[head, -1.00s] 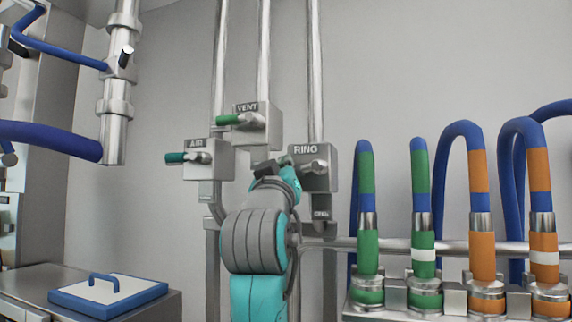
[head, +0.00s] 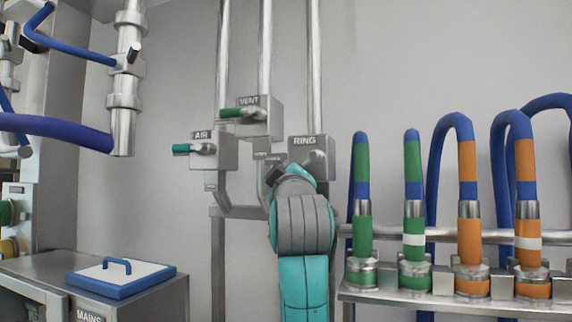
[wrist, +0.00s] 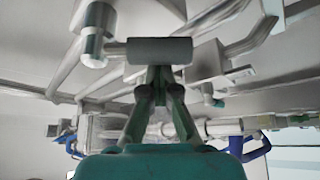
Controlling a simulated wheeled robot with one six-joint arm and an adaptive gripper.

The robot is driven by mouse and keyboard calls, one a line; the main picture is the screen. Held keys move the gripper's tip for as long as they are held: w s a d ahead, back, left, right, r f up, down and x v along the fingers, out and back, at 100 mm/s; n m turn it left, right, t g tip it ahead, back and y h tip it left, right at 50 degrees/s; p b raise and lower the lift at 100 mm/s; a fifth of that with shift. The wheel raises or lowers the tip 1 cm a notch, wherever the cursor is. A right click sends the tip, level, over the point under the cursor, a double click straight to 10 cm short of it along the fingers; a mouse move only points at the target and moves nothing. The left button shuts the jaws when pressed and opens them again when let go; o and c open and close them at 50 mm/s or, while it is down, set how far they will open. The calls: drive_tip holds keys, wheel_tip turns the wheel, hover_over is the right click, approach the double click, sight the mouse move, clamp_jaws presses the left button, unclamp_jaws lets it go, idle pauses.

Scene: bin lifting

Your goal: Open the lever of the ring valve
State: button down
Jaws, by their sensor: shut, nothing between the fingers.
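The ring valve is a grey box labelled RING (head: 306,141) on the right-hand pipe in the head view. My arm covers its lower part, and its lever is hidden there. My gripper (wrist: 160,72) shows in the wrist view with its fingers together and empty. A grey bar (wrist: 160,50), which looks like the lever's grip, lies across just beyond the fingertips. It joins a round metal hub (wrist: 95,45) on its left. I cannot tell whether the fingertips touch the bar.
The VENT valve (head: 262,117) and AIR valve (head: 214,150), with green levers pointing left, stand left of the ring valve. Banded hoses (head: 468,190) rise from a rack at the right. A blue-edged lid (head: 122,277) lies on a cabinet at the lower left.

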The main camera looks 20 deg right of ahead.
drive_tip(key=d+f+n+g+y, duration=0.1)
drive_tip(key=n, duration=0.1)
drive_tip(key=s+d+n+g, duration=0.1)
drive_tip(key=n, duration=0.2)
drive_tip(key=s+d+f+n+g+y, duration=0.1)
drive_tip(key=n, duration=0.1)
drive_tip(key=shift+f+n+y, duration=0.3)
drive_tip(key=shift+n, duration=0.1)
idle(0.3)
idle(0.3)
